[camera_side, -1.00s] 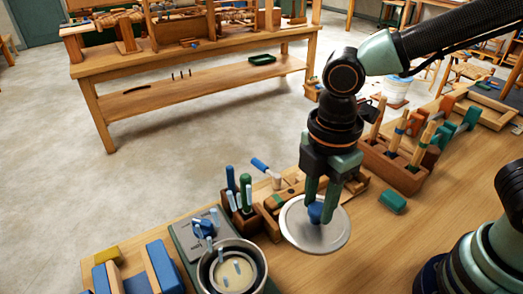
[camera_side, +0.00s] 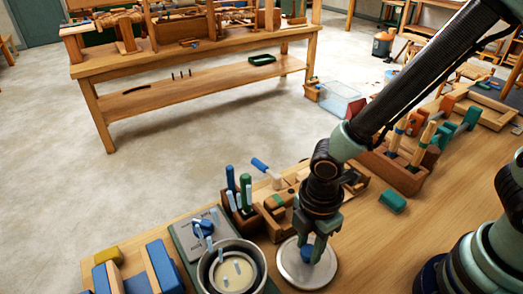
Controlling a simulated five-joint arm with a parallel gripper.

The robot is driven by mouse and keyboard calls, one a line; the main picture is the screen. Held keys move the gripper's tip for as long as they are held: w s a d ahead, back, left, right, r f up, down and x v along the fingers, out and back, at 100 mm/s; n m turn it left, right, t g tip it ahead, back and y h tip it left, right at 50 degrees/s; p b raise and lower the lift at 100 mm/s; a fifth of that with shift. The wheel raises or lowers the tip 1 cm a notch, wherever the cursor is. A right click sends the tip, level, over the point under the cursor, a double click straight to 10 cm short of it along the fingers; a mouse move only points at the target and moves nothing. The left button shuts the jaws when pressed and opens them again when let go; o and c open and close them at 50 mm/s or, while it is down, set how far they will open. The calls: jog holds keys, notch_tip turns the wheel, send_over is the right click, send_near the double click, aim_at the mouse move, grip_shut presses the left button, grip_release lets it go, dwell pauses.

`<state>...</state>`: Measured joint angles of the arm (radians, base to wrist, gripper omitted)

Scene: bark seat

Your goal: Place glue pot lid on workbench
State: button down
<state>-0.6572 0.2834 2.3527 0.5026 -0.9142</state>
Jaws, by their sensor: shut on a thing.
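The glue pot lid (camera_side: 291,268) is a round silver disc with a blue knob (camera_side: 306,252). It is low over the workbench (camera_side: 365,245), just right of the pot, and looks flat on or very near the wood; I cannot tell whether it touches. My gripper (camera_side: 308,254) points down with its green fingers shut on the blue knob. The glue pot (camera_side: 261,254) is a metal pot, uncovered, with pale contents and several light blue sticks in it. It stands on a dark plate at the bottom of the view.
A wooden holder (camera_side: 243,217) with green and blue handles stands behind the pot. A wooden tool rack (camera_side: 398,172) and a green block (camera_side: 392,202) lie to the right. Blue and wood blocks (camera_side: 150,270) sit at lower left. The bench right of the lid is clear.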

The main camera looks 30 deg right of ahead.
aim_at(309, 250)
jog(key=shift+f, duration=0.1)
jog(key=c, duration=0.5)
grip_release()
notch_tip(309, 250, up, 12)
jog(key=w+d+r+m+t, duration=0.1)
jog(key=d+r+m+t, duration=0.1)
jog(key=d+m, duration=0.4)
jog(key=w+d+r+m+t, duration=0.1)
jog(key=w+d+r+m, duration=0.1)
jog(key=d+r+m, duration=0.2)
jog(key=w+d+r+m+t, duration=0.1)
jog(key=d+r+m+t, duration=0.1)
jog(key=d+m, duration=0.6)
jog(key=shift+w+d+r+t, duration=0.25)
jog(key=shift+d+r+t, duration=0.05)
jog(key=shift+r, duration=0.4)
